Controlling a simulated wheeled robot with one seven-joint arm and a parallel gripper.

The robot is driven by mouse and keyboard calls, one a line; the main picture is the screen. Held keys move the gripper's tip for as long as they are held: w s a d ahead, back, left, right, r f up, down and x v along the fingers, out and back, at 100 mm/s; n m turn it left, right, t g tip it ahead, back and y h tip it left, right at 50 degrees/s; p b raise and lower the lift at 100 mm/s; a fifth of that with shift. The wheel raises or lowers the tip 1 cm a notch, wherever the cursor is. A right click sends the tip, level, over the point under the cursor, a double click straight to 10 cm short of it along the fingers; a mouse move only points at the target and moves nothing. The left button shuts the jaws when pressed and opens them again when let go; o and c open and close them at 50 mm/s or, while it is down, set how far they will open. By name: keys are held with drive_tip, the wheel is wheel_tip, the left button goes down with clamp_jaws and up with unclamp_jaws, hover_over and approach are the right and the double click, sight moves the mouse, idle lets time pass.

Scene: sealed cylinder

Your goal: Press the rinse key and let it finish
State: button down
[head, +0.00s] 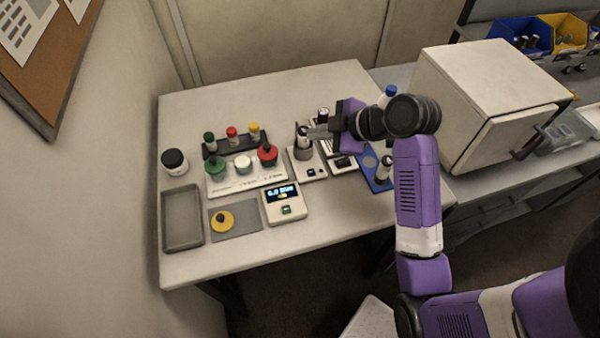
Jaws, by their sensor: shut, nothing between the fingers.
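My gripper (312,132) is shut and empty. It reaches in from the right above the back of the table, with its fingertips close to a dark-topped cylinder (303,139) standing in a small white station (307,172). I cannot tell if they touch. This station has small dark keys (311,173) on its front. A second white station (342,164) stands to its right with a dark key on its front, partly under my gripper. No rinse label is readable.
A rack (232,147) of green, red and yellow-capped vials stands left, behind a white board (240,180) with coloured knobs. A grey tray (168,240), a black-lidded jar (174,162), a yellow disc (222,222) and a blue holder (374,180) are also there. A white box (490,95) stands right.

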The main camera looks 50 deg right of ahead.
drive_tip(key=shift+s+a+f+n+g+y, duration=0.3)
drive_tip(key=shift+s+a+f+n, duration=0.2)
drive_tip(key=shift+a+n, duration=0.3)
drive_tip(key=shift+d+f, duration=0.15)
drive_tip(key=b, duration=0.6)
hover_over(315, 173)
wheel_tip(315, 173, down, 7)
drive_tip(key=shift+r, duration=0.2)
drive_tip(key=shift+f+b, duration=0.75)
drive_tip(key=shift+f, duration=0.2)
drive_tip(key=shift+f, duration=0.1)
idle(0.4)
drive_tip(key=shift+f, duration=0.35)
